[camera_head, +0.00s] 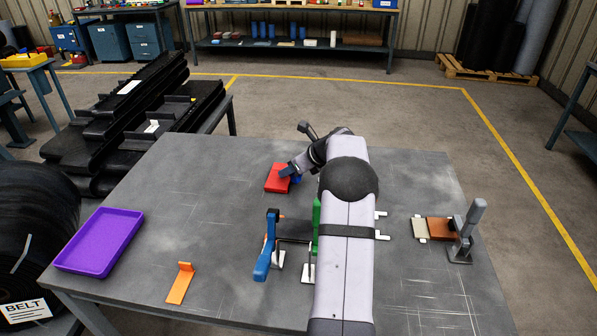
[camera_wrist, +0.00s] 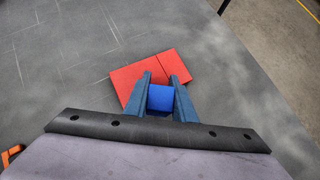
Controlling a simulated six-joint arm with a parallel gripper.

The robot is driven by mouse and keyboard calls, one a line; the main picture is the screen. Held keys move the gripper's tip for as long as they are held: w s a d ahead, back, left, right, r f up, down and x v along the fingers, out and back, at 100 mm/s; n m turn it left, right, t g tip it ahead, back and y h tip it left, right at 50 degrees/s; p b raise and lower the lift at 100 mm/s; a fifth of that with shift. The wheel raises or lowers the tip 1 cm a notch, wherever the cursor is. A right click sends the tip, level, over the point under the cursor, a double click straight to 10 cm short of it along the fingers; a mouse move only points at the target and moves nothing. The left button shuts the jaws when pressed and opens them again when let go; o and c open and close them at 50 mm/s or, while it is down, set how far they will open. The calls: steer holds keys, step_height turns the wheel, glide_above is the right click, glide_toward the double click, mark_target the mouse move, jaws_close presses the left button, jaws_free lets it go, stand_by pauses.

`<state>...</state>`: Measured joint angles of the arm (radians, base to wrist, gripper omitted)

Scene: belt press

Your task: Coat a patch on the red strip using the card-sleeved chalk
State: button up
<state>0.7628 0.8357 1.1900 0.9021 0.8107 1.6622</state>
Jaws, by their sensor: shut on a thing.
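The red strip (camera_head: 278,178) lies flat on the grey table, at the table's middle in the head view. In the wrist view the red strip (camera_wrist: 135,77) shows a thin seam across it towards its right part. My gripper (camera_wrist: 161,80) is over the strip, its fingers shut on a blue block-like piece (camera_wrist: 160,98), which looks like the sleeve of the chalk. The blue piece shows in the head view beside the strip's right edge (camera_head: 296,180). The chalk's tip is hidden, and I cannot tell whether it touches the strip. No coated patch is visible.
A purple tray (camera_head: 100,241) and an orange angled piece (camera_head: 180,283) are on the left. A fixture with a blue handle (camera_head: 267,258) stands in front, partly behind my arm. A grey clamp stand (camera_head: 466,232) with a brown plate (camera_head: 441,229) is right. The table's left middle is clear.

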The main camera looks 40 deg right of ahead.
steer(key=shift+w+a, duration=0.35)
steer(key=shift+a, duration=0.05)
steer(key=shift+w+f+b, duration=0.1)
steer(key=shift+f+b, duration=0.15)
steer(key=shift+b, duration=0.25)
steer(key=shift+s+d+r, duration=0.2)
steer(key=shift+r, duration=0.1)
steer(key=shift+s+d, duration=0.25)
steer(key=shift+s, duration=0.05)
steer(key=shift+s+d+f+p, duration=0.25)
steer(key=shift+s+d+p, duration=0.25)
steer(key=shift+s+d, duration=0.45)
steer(key=shift+s+d+f+p, duration=0.2)
steer(key=shift+s+d+p, duration=0.25)
steer(key=shift+s+d, duration=0.5)
steer(key=shift+s+d+r+p, duration=0.15)
steer(key=shift+d+p, duration=0.05)
steer(key=shift+p, duration=0.1)
step_height(320, 180, up, 4)
steer(key=shift+a+r+p, duration=0.1)
steer(key=shift+p, duration=1.15)
step_height(320, 180, up, 4)
steer(key=p, duration=0.4)
steer(key=shift+r+p, duration=0.2)
steer(key=shift+p, duration=0.1)
